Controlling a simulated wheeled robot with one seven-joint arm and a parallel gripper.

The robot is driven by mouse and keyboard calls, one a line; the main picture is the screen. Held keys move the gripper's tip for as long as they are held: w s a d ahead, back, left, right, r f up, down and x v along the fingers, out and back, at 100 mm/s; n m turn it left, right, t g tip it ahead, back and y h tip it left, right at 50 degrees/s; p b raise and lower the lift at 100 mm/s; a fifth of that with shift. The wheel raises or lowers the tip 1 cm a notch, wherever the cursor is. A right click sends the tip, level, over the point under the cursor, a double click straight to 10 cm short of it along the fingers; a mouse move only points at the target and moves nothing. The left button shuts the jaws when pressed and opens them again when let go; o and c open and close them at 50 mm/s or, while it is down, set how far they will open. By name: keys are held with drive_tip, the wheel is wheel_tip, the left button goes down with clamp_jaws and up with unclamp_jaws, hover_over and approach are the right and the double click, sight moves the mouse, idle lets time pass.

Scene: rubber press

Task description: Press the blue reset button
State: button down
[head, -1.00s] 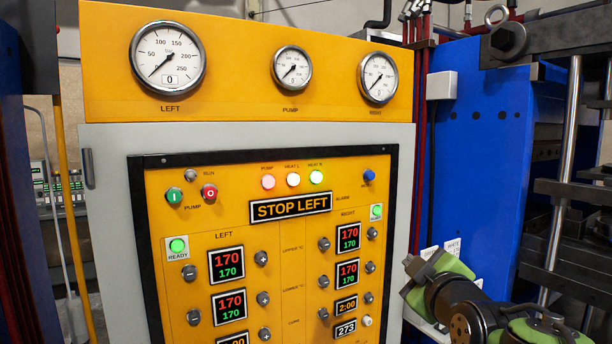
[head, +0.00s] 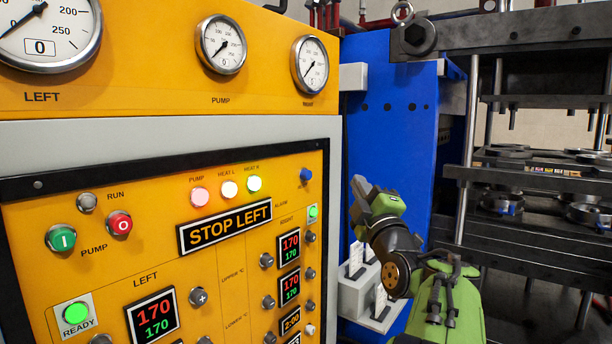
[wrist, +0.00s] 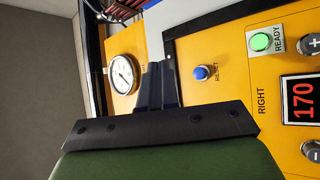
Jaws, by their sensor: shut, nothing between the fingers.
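The blue reset button (head: 306,174) sticks out of the yellow panel at its upper right, right of the row of lit lamps. It also shows in the wrist view (wrist: 201,73), with a small label beside it. My gripper (head: 356,186) is right of the panel in the head view, its dark fingers pointing up and left towards the button. In the wrist view the fingers (wrist: 158,70) are together and empty. The button lies just right of the fingertips there, with a gap between them in the picture; I cannot tell the depth.
The stop button (head: 119,223), the green pump button (head: 61,238) and several knobs project from the panel. The right ready lamp (head: 313,212) sits below the blue button. A blue press frame (head: 395,115) stands behind my arm. A grey holder (head: 358,297) is beside the cabinet.

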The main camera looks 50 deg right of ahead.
drive_tip(key=p, duration=0.5)
approach(311, 173)
drive_tip(key=w+d+r, duration=0.1)
drive_tip(key=d+r, duration=0.2)
drive_tip(key=d, duration=0.1)
drive_tip(key=shift+w+d, duration=0.15)
drive_tip(key=shift+w, duration=0.75)
drive_tip(key=shift+w, duration=0.1)
idle(0.5)
drive_tip(key=shift+w+b, duration=0.3)
drive_tip(key=shift+w, duration=0.05)
drive_tip(key=shift+w, duration=0.85)
idle(0.9)
drive_tip(key=shift+s+b, duration=1.25)
